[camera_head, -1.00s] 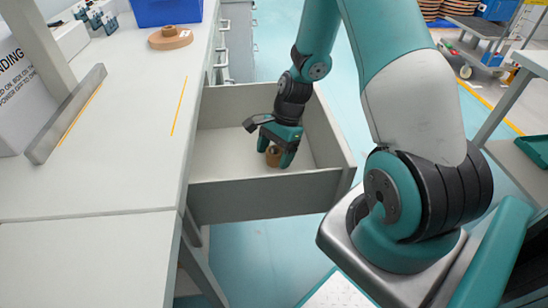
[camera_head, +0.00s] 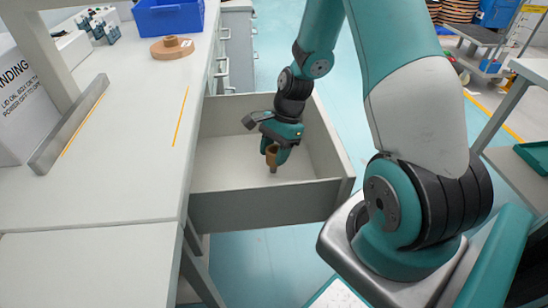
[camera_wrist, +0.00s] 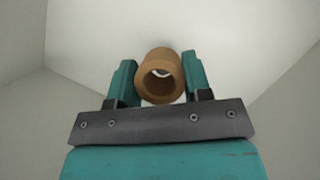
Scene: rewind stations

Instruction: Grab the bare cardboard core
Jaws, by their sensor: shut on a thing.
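The bare cardboard core (camera_head: 272,157) is a short brown tube with an open bore. My gripper (camera_head: 278,153) is shut on it, above the floor of the open drawer (camera_head: 230,165). In the wrist view the core (camera_wrist: 160,92) sits between the two teal fingers of my gripper (camera_wrist: 160,80), one on each side, with its hollow end facing the camera. Whether the core's lower end is clear of the drawer floor is hard to tell. Nothing else shows in the drawer.
The drawer's front wall (camera_head: 270,204) and side walls surround my gripper. The grey bench (camera_head: 110,190) on the left bears a brown tape roll (camera_head: 172,48), a blue bin (camera_head: 168,17) and a metal bar (camera_head: 70,125). Another bench with a green tray (camera_head: 535,158) stands at the right.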

